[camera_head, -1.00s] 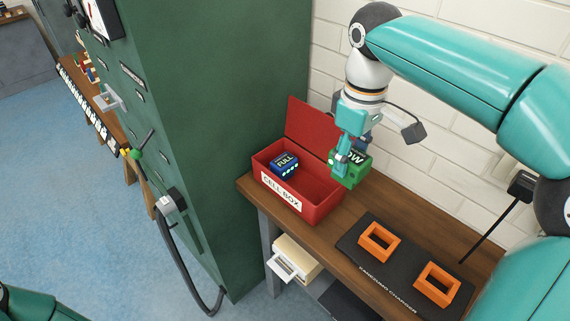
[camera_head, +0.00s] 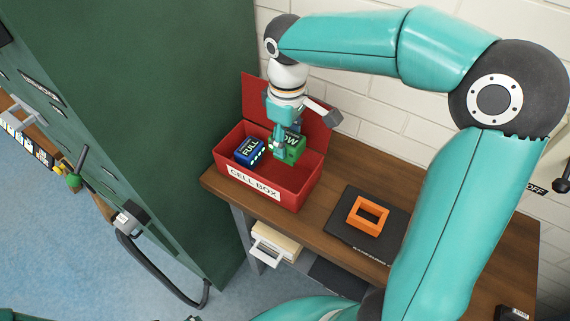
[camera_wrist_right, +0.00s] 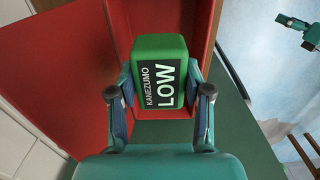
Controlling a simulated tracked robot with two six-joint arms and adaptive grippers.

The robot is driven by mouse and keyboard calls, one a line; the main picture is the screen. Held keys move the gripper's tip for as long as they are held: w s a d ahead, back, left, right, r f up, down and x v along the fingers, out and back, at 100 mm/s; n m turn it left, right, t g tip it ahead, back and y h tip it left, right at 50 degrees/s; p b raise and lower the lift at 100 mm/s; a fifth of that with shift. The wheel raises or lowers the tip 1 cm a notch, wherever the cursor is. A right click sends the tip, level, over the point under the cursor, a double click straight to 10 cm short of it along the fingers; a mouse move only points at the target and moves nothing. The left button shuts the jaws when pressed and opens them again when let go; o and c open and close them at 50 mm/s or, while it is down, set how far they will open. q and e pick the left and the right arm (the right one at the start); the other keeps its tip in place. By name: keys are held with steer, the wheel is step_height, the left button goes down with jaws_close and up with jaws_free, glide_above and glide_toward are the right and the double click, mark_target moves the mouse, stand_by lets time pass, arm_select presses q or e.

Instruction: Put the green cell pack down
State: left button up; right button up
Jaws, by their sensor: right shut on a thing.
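My right gripper (camera_head: 284,147) is shut on the green cell pack (camera_head: 295,151), a green block with a dark label reading LOW. It holds the pack within the outline of the open red cell box (camera_head: 290,197), in its right part. Whether the pack touches the box floor I cannot tell. In the right wrist view the pack (camera_wrist_right: 158,48) sits between the two fingers of the gripper (camera_wrist_right: 161,88), with red box walls around it. A blue cell pack (camera_head: 249,151) marked FULL is in the left part of the box.
The box's raised lid (camera_head: 258,100) stands behind it. A black charger (camera_head: 345,232) with an orange frame (camera_head: 367,215) lies to the right on the wooden bench (camera_head: 392,162), partly hidden by my arm. A tall green cabinet (camera_head: 170,120) stands left of the box.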

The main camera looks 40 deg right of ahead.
step_height(320, 180, down, 10)
steer(key=shift+s+r, duration=0.1)
steer(key=shift+r, duration=0.15)
steer(key=shift+f, duration=0.15)
steer(key=o, duration=1.3)
step_height(320, 180, up, 12)
steer(key=shift+a+r, duration=0.1)
steer(key=shift+r, duration=0.1)
